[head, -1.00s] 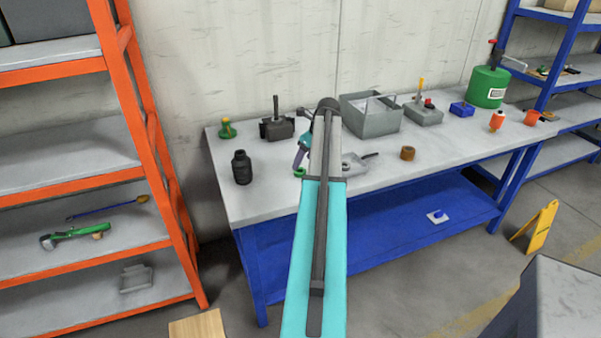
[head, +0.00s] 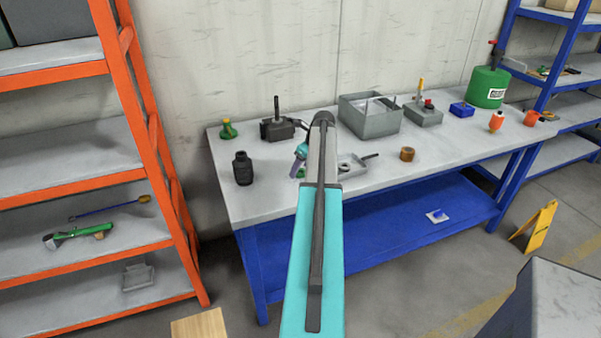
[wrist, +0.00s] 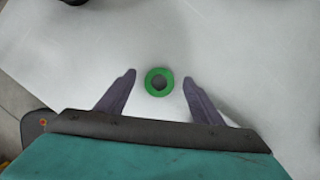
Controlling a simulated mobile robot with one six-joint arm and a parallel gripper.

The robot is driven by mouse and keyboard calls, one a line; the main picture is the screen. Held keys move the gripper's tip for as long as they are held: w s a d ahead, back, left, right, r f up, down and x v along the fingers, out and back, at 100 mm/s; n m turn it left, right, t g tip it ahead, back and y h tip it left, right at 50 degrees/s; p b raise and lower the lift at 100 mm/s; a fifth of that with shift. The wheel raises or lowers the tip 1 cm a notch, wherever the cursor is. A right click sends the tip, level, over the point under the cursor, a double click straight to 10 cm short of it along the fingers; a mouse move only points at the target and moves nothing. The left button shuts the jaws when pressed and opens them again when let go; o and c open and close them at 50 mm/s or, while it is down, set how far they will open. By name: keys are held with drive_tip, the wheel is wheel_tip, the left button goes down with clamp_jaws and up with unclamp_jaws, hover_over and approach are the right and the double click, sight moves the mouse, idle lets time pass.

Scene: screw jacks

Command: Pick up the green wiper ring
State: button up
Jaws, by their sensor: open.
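The green wiper ring (wrist: 148,82) lies flat on the pale table top in the wrist view, with its dark grey hole facing up. My gripper (wrist: 159,76) is open, with one finger on each side of the ring and a gap to each. I cannot tell how high the fingertips are above the table. In the head view a small green part of the ring (head: 301,172) shows beside my arm. My gripper (head: 299,165) is mostly hidden there behind my arm.
On the workbench (head: 255,199), a black bottle-shaped part (head: 242,168) stands to the left and a dark vise-like block (head: 278,129) behind. Bare table surrounds the green ring.

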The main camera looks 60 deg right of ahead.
drive_tip(key=shift+w+f, duration=0.1)
drive_tip(key=shift+f, duration=0.2)
idle(0.4)
drive_tip(key=c, duration=1.1)
drive_tip(key=shift+r, duration=0.2)
drive_tip(key=shift+r+b, duration=0.75)
drive_tip(key=shift+r, duration=0.85)
drive_tip(key=s+a+b, duration=0.1)
drive_tip(key=s+a, duration=0.2)
drive_tip(key=a, duration=0.1)
drive_tip(key=s+a+r+b, duration=0.1)
drive_tip(key=s+a, duration=0.2)
drive_tip(key=a, duration=0.1)
drive_tip(key=s+a+b, duration=0.1)
drive_tip(key=s+a, duration=0.2)
drive_tip(key=a, duration=0.2)
drive_tip(key=shift+a+r, duration=0.1)
drive_tip(key=shift+r, duration=0.1)
drive_tip(key=shift+w, duration=0.1)
